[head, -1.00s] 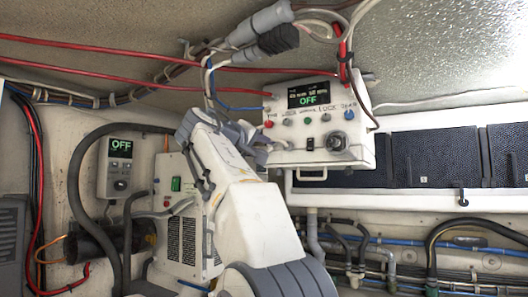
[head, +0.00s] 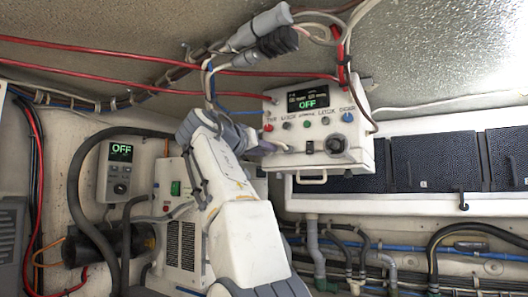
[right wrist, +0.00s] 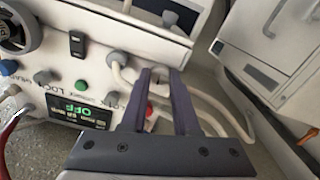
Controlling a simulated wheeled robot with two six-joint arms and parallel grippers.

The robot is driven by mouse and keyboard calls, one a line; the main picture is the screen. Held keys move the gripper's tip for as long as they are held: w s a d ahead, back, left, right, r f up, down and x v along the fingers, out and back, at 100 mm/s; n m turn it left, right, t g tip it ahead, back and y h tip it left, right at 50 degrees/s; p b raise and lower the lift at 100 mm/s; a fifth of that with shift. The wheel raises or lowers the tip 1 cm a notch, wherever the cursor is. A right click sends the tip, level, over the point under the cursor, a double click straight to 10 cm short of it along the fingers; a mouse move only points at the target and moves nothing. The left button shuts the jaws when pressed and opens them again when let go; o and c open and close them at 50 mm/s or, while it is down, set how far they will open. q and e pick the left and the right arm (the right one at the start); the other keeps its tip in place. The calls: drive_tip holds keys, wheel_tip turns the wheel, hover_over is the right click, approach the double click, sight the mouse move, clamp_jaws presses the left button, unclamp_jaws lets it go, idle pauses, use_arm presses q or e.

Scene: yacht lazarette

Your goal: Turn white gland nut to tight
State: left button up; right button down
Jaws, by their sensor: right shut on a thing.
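The control box (head: 352,155) hangs under the ceiling, its screen reading OFF. My right gripper (head: 280,146) reaches the left side of this box in the head view. In the right wrist view my right gripper (right wrist: 160,76) has its two purple-grey fingers close together on a small whitish round piece, which looks like the white gland nut (right wrist: 159,80). The fingers cover much of it, so I cannot tell how tight it sits. My left gripper is not in view.
A pale cable (right wrist: 210,101) loops beside the fingers. Red cables (head: 120,87) and grey connectors (head: 262,27) hang above. A second OFF unit (head: 118,172) is on the left wall. Dark panels (head: 440,160) stand right.

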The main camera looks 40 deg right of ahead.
drive_tip(key=shift+f, duration=0.15)
idle(0.3)
drive_tip(key=c, duration=0.7)
unclamp_jaws()
drive_tip(key=shift+o, duration=0.2)
drive_tip(key=b+v, duration=0.2)
drive_tip(key=v, duration=0.8)
drive_tip(key=shift+s+a, duration=0.15)
